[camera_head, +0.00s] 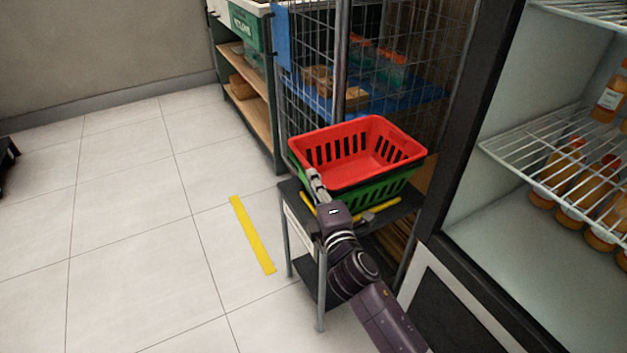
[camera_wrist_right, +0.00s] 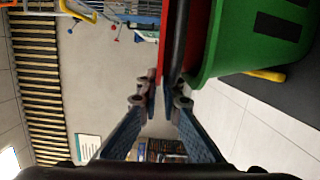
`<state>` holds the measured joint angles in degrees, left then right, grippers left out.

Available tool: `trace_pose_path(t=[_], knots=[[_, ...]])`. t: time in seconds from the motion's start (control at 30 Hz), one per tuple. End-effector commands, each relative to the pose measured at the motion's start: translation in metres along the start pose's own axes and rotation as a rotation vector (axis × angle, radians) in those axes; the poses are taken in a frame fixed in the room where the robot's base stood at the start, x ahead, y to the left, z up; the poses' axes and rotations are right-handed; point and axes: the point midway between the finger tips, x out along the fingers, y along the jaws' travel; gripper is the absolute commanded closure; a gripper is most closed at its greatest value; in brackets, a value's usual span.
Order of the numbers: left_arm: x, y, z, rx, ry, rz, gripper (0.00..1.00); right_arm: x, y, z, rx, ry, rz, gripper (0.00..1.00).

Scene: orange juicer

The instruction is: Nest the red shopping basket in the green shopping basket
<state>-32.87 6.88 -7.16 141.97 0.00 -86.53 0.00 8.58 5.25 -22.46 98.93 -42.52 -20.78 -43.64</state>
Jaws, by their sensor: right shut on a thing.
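The red basket (camera_head: 365,174) sits upright inside the green basket (camera_head: 376,192), with its rim above the green one. The green basket stands on a small dark-topped stand (camera_head: 408,204). My right gripper (camera_head: 314,184) is at the left near corner of the red basket. In the right wrist view, its fingers (camera_wrist_right: 166,96) are closed at the edge of the red basket (camera_wrist_right: 164,35), by a dark bar. The green basket (camera_wrist_right: 250,45) shows to the right there. How deep the red basket sits is partly hidden. My left gripper is not in view.
A wire cage (camera_head: 310,85) stands right behind the stand. An open fridge with bottles (camera_head: 560,170) is on the right. Wooden shelves (camera_head: 255,110) are at the back left.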

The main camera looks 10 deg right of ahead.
Motion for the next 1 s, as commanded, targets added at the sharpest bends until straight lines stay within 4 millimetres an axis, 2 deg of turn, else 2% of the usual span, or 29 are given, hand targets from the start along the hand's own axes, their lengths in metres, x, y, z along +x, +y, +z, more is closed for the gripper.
trace_pose_path(t=[0.07,0.1,0.27,0.63,0.77,1.0], knots=[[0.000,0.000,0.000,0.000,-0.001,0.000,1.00,0.000,0.000,0.000,-0.002,0.001,0.000,1.00],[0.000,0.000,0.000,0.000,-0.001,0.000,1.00,0.000,0.000,0.000,-0.002,0.001,0.000,0.91],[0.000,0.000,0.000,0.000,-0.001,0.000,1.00,0.000,0.000,0.000,-0.001,0.001,-0.001,0.74],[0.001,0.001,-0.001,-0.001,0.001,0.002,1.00,-0.006,-0.004,0.000,0.001,-0.001,-0.007,0.74],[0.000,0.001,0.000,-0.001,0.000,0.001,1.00,-0.026,-0.004,0.000,0.001,0.000,-0.007,0.74],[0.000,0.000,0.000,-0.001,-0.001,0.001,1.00,-0.078,-0.003,0.000,0.001,0.000,-0.006,0.74]])
